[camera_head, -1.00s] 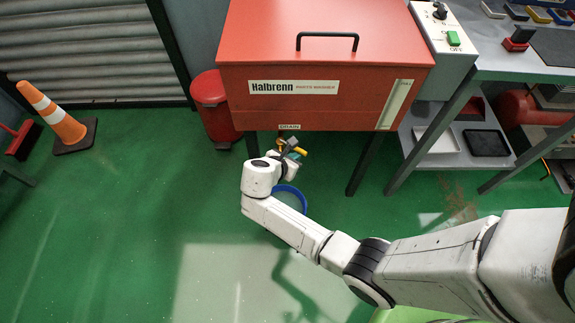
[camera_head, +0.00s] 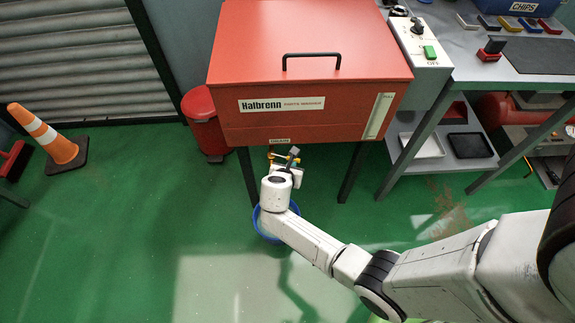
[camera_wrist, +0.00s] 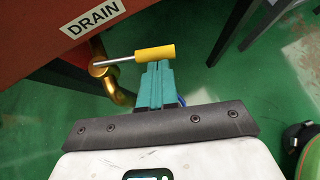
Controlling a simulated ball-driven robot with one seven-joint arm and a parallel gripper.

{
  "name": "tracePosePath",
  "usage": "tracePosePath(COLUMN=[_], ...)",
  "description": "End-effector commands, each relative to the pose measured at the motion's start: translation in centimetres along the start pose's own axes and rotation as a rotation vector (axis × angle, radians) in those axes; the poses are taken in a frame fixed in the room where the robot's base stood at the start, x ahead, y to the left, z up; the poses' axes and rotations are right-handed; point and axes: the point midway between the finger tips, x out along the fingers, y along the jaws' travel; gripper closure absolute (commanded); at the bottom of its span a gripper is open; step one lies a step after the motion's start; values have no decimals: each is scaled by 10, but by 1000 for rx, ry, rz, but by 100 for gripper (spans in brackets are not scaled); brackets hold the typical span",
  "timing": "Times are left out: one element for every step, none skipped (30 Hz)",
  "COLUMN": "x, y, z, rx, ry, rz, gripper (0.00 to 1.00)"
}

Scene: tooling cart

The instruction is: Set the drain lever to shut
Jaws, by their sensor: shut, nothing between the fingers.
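The drain lever (camera_wrist: 155,53) has a yellow grip on a thin metal rod. It runs sideways from a brass valve (camera_wrist: 104,72) under the red washer's DRAIN label (camera_wrist: 92,16) in the wrist view. My gripper (camera_wrist: 154,68) has teal fingers that are shut, with nothing between them. Its tips are right at the yellow grip; I cannot tell whether they touch it. In the head view my gripper (camera_head: 290,158) is under the washer's front edge, and the valve is small there and partly hidden by my wrist.
The red parts washer (camera_head: 300,75) stands above the valve. A blue bucket (camera_head: 262,226) sits on the floor below, partly behind my arm. A red bin (camera_head: 205,120) is left of the washer, and a workbench (camera_head: 470,65) is right.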

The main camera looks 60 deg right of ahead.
Motion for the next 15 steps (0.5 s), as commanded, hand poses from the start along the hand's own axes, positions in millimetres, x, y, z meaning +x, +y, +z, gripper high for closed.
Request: tracePosePath(x=[0,2,4,6,7,9,11,12,14,15,16,18,19,20,20], y=[-4,-5,-6,-6,-7,-8,-8,-8,-9,-8,-8,-8,-8,-8,-9], z=[5,6,7,8,9,10,11,12,13,14,15,15,15,16,17], rx=[-21,-35,-54,-68,-82,-99,-111,-122,-136,-147,-146,-146,-146,-145,-145], ry=[1,1,2,2,1,1,1,1,0,0,0,0,1,1,1], rz=[23,41,63,80,96,117,133,148,165,179,178,176,176,176,176], gripper=[100,100,100,100,100,100,100,100,100,100,100,100,100,100,100])
